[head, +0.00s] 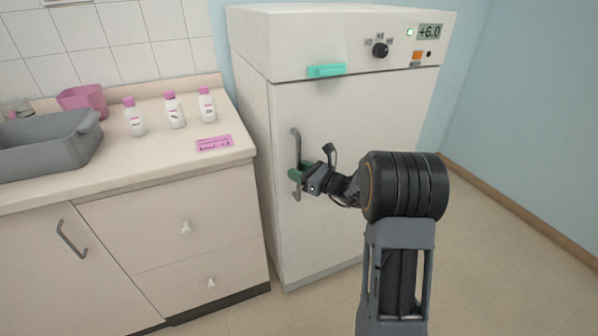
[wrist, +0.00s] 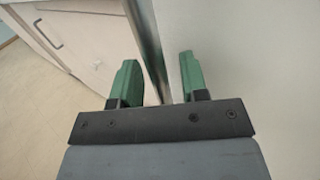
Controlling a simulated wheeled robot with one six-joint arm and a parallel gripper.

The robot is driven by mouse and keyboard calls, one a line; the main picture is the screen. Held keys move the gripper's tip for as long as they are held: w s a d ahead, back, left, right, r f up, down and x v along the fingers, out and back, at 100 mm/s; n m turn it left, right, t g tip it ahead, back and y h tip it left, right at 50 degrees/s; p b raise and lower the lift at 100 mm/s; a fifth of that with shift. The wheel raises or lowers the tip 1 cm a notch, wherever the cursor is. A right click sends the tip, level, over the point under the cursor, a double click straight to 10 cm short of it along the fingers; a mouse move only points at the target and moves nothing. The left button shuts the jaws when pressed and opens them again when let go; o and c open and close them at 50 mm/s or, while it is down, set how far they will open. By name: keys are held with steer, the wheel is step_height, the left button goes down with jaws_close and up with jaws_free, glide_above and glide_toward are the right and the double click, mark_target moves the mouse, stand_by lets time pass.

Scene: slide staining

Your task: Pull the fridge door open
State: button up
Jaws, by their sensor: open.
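The white fridge door (head: 350,130) is closed and sits flush under the control panel. Its grey vertical handle (head: 296,143) is near the door's left edge. My gripper (head: 297,172) is at the handle's lower half, its green fingertips open. In the wrist view my gripper (wrist: 158,75) has its two green fingers apart. A grey upright bar that looks like the handle (wrist: 150,45) runs between them. I cannot tell whether either finger touches it. Part of the handle is hidden behind the fingers in the head view.
A counter (head: 170,150) with white bottles, a pink label (head: 214,144), a pink tub (head: 84,100) and a grey basin (head: 45,145) stands left of the fridge. A teal piece (head: 326,71) is on the fridge's upper front. The floor (head: 480,230) at the right is clear.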

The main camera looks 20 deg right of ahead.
steer(key=shift+c, duration=0.4)
jaws_close()
